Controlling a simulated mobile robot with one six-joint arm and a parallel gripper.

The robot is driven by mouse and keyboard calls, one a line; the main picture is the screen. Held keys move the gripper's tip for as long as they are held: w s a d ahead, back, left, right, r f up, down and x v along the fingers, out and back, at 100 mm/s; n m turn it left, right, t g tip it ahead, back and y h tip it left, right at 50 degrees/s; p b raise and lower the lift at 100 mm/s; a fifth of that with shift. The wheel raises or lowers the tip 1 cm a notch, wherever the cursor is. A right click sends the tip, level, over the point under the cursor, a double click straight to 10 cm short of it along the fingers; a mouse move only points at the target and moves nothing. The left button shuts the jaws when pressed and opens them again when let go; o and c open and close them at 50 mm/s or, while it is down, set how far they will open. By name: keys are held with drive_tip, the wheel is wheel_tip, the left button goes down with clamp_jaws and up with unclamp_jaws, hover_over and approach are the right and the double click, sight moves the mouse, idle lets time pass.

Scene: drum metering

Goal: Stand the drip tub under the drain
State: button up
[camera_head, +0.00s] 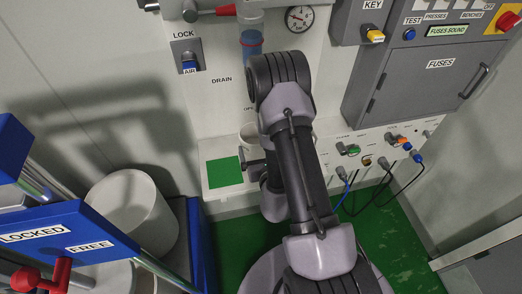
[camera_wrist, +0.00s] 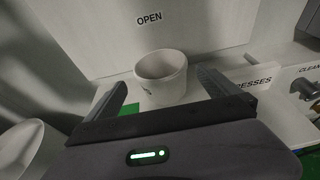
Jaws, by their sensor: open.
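The drip tub looks like the small white open-topped pot (camera_wrist: 162,85) ahead of my gripper in the wrist view. It stands upright on the white ledge; part of its rim (camera_head: 250,130) shows behind my arm in the head view. The DRAIN label (camera_head: 222,80) is on the panel wall, left of a clear tube with blue in it (camera_head: 251,45). My gripper (camera_wrist: 161,78) is open, its fingers to either side of the pot in the picture. I cannot tell whether they touch it. My arm hides much of the ledge in the head view.
A green square (camera_head: 224,172) marks the ledge left of the pot. Large white drums (camera_head: 133,210) and a blue LOCKED/FREE frame (camera_head: 70,235) stand at left. Plugs and cables (camera_head: 385,165) hang at right, below a grey fuse cabinet (camera_head: 420,80).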

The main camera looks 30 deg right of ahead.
drive_tip(key=w+a+r+n+t+y, duration=0.1)
drive_tip(key=w+a+r+n+y, duration=0.2)
drive_tip(key=a+r+n+y, duration=1.15)
drive_tip(key=s+a+r+n+g+y, duration=0.1)
drive_tip(key=s+a+r+g+y, duration=0.15)
drive_tip(key=a+r, duration=0.35)
drive_tip(key=s+a+r+n+g+y, duration=0.15)
drive_tip(key=s+a+r, duration=0.25)
drive_tip(key=a, duration=0.4)
drive_tip(key=s+a+r+n+g+h, duration=0.1)
drive_tip(key=s+a+n+g+h, duration=0.25)
drive_tip(key=s+n+g, duration=0.95)
drive_tip(key=s+d+n+t+h+b, duration=0.1)
drive_tip(key=s+d+n+t+h, duration=0.1)
drive_tip(key=d+t+h, duration=0.2)
drive_tip(key=s+d+n+t+h+b, duration=0.2)
drive_tip(key=s+d+n+t+h, duration=0.1)
drive_tip(key=d, duration=0.7)
drive_tip(key=shift+s+d+f+t+h, duration=0.3)
drive_tip(key=shift+f+t+h, duration=0.1)
drive_tip(key=shift+h, duration=0.5)
